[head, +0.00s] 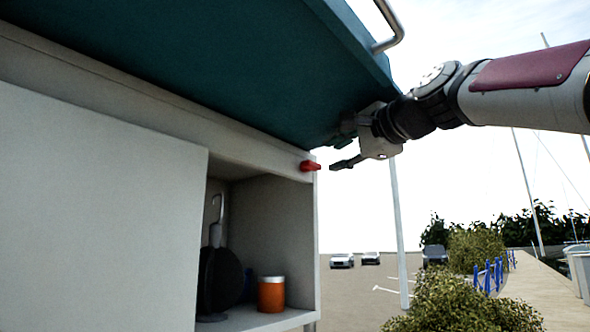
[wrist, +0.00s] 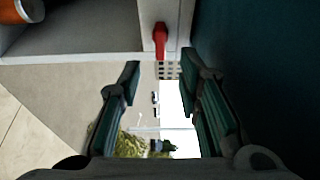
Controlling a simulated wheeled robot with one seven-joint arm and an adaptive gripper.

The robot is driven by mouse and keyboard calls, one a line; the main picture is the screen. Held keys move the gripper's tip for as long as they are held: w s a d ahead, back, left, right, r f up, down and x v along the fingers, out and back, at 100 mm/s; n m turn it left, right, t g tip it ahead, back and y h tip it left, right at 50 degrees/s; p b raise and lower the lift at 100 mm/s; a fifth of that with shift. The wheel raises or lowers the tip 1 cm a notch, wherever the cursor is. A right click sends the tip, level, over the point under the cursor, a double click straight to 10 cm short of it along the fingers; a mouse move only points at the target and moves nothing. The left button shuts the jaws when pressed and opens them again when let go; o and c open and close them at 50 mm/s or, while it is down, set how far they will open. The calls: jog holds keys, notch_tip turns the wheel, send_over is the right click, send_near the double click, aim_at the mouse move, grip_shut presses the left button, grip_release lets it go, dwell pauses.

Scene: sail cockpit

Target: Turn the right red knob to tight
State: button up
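One red knob (head: 310,166) shows in the head view, on the right end of the pale rail under the teal top. In the wrist view the red knob (wrist: 160,38) is at the top centre, ahead of my fingertips. My gripper (head: 342,146) is just right of the knob in the head view, with a gap between them. In the wrist view my gripper (wrist: 168,82) has its two fingers spread wide with nothing between them, and the knob lies beyond the gap. No second red knob is in view.
The teal top (head: 220,60) overhangs close above my gripper, with a metal rail (head: 390,25) on it. Below the knob, an open cubby (head: 285,215) holds an orange jar (head: 271,294) and a dark round pan (head: 222,280). Right of the cabinet is open air.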

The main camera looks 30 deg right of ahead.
jog(key=s, duration=0.3)
jog(key=shift+s+a, duration=0.1)
jog(key=shift+s, duration=0.25)
jog(key=a+f+n+g+y, duration=0.1)
jog(key=a+f+n+g, duration=0.2)
jog(key=f, duration=0.6)
jog(key=a+f+n+g+y+b, duration=0.15)
jog(key=a+f+n, duration=0.3)
jog(key=f, duration=0.55)
jog(key=a+f+n+g, duration=0.25)
jog(key=a+f, duration=0.25)
jog(key=f, duration=0.4)
jog(key=s+a+f+n+g, duration=0.1)
jog(key=s+f+n, duration=0.2)
jog(key=f, duration=0.5)
jog(key=s+a+f+n+g+h, duration=0.1)
jog(key=s+a+f+n+g, duration=0.1)
jog(key=s+f, duration=0.2)
jog(key=s+a+f+n+g, duration=0.2)
jog(key=s+f+n, duration=0.1)
jog(key=f, duration=0.8)
jog(key=shift+s+f+n+b, duration=0.3)
jog(key=shift+s+f, duration=0.05)
jog(key=shift+h, duration=0.25)
